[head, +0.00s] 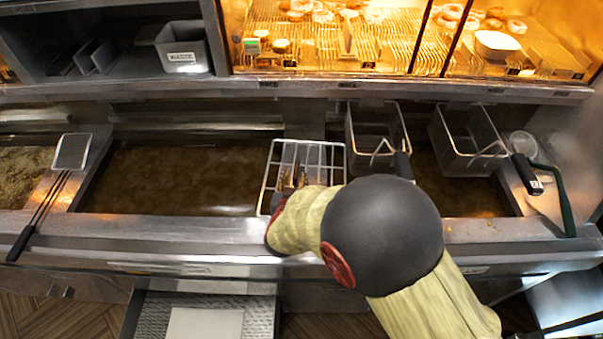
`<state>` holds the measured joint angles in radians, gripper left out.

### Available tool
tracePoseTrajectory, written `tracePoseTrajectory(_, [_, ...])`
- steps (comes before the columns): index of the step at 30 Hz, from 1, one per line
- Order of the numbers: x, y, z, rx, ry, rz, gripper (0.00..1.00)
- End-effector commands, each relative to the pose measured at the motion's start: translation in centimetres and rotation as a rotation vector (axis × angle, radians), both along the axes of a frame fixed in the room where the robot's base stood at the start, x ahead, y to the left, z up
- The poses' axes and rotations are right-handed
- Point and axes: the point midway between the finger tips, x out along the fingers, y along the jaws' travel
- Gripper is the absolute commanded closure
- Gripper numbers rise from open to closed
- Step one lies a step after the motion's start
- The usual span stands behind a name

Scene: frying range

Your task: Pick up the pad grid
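A light wire grid (318,145), which I take to be the pad grid, is at the right end of the middle oil vat (170,180). Its wire frame shows beyond and beside my gripper. My gripper (290,186) is at the near part of the grid, with dark finger parts seen against the wires. My own arm hides much of the gripper and the grid's near right side. I cannot tell whether the fingers are closed around a wire or only over it.
Two fry baskets (442,128) (350,128) hang over the right vat. A long-handled skimmer (73,151) lies at the left. A green-handled tool (556,190) is at the right. Below, an open drawer (260,312) holds a pale sheet (205,325). A bin (183,47) stands on the back shelf.

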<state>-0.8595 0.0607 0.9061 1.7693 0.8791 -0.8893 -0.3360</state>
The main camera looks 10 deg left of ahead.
Motion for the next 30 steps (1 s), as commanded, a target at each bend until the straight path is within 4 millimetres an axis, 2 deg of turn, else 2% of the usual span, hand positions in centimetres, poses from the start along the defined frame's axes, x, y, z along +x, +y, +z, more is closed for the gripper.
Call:
tracePoseTrajectory(18, [6.4,1.2,-2.9,0.001,-0.001,-0.001,0.65])
tracePoseTrajectory(26, [6.7,1.3,-2.9,0.001,-0.001,0.000,0.65])
tracePoseTrajectory(30, [6.7,1.3,-2.9,0.001,-0.001,0.000,0.72])
